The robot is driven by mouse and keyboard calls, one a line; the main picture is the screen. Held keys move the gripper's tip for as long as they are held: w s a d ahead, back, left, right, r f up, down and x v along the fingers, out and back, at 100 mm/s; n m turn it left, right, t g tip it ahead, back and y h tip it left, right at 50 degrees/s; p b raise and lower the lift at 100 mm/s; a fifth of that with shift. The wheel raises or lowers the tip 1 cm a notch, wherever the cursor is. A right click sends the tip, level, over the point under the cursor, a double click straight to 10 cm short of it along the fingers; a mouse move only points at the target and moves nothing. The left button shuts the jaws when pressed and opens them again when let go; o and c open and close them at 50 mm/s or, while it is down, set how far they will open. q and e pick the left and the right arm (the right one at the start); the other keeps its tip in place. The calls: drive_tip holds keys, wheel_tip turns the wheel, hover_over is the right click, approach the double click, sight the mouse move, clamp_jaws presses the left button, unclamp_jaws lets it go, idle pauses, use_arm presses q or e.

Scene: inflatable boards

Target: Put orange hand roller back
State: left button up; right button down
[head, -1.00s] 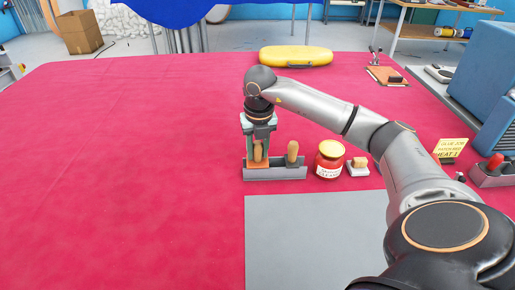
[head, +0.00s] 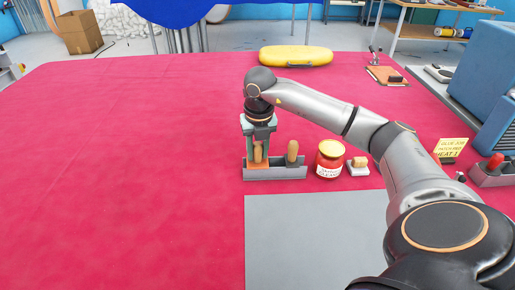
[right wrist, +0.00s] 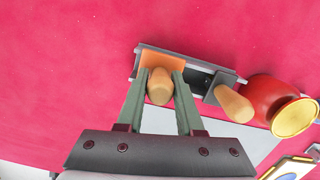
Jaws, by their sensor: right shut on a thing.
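The orange hand roller (head: 258,154) stands upright in the left part of a grey holder (head: 275,174), its wooden handle up and its orange part low in the holder. My right gripper (head: 258,146) points down over it and is shut on its handle. In the right wrist view the two green fingers (right wrist: 160,88) flank the wooden handle, and the orange part (right wrist: 163,61) shows inside the holder's left end. A second wooden-handled tool (head: 292,152) stands in the holder's right part. My left gripper is not in view.
A grey mat (head: 315,240) lies in front. The red table (head: 130,170) is clear on the left. A yellow inflatable (head: 296,56) lies at the back.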

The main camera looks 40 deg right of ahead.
unclamp_jaws()
idle(0.7)
drive_tip(key=shift+r+p, duration=2.5)
drive_tip(key=shift+r, duration=0.55)
drive_tip(key=shift+f, duration=0.1)
